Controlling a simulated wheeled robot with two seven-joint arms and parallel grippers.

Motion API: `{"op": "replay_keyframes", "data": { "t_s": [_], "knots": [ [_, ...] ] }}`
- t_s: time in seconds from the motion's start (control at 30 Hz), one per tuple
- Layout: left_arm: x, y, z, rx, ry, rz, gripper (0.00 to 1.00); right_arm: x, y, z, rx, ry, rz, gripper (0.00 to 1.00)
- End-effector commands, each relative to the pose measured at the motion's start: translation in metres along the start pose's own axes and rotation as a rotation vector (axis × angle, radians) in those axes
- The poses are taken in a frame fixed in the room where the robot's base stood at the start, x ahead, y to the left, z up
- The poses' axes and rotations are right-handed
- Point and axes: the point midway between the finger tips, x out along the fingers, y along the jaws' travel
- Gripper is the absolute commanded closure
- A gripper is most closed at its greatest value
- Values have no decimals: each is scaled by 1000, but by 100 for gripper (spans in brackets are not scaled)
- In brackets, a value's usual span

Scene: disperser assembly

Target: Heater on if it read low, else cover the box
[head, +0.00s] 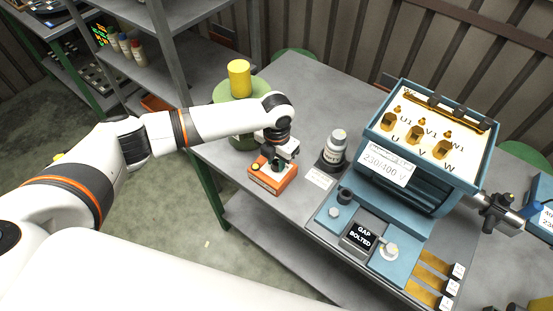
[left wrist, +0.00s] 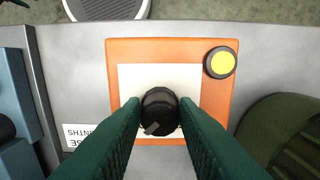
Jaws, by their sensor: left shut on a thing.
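My left gripper (head: 272,158) is over an orange box (head: 272,178) on the grey table. In the left wrist view, its dark green fingers (left wrist: 160,120) close on both sides of a black round knob (left wrist: 158,104). The knob sits on the white face of the orange box (left wrist: 123,52), which also bears a yellow button (left wrist: 221,62). The blue machine (head: 420,190) has an open terminal box (head: 484,143) on top, with brass terminals marked U1, V1, W1 and U, V, W. No meter reading is legible. My right gripper is not in view.
A grey-capped jar (head: 335,146) stands between the orange box and the machine. A black "GAP BOLTED" plate (head: 359,237) and brass strips (head: 433,264) lie in front. A yellow cylinder (head: 239,77) stands on a green drum (head: 230,92). Shelves are at the upper left.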

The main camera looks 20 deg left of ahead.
Motion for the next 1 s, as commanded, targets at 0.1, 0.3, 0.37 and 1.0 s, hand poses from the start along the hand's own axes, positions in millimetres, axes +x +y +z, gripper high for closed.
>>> {"op": "replay_keyframes", "data": {
  "t_s": [0.1, 0.3, 0.37, 1.0],
  "knots": [
    [-2, 0, -1, 11, 4, 0, 96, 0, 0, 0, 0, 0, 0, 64],
    [-2, 0, -1, 14, 4, -1, 96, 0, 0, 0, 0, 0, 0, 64],
    [-2, -1, -2, 14, 5, -1, 96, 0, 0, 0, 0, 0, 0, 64],
    [-7, -1, -1, 12, 3, 0, 51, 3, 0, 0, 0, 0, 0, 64]
  ]
}}
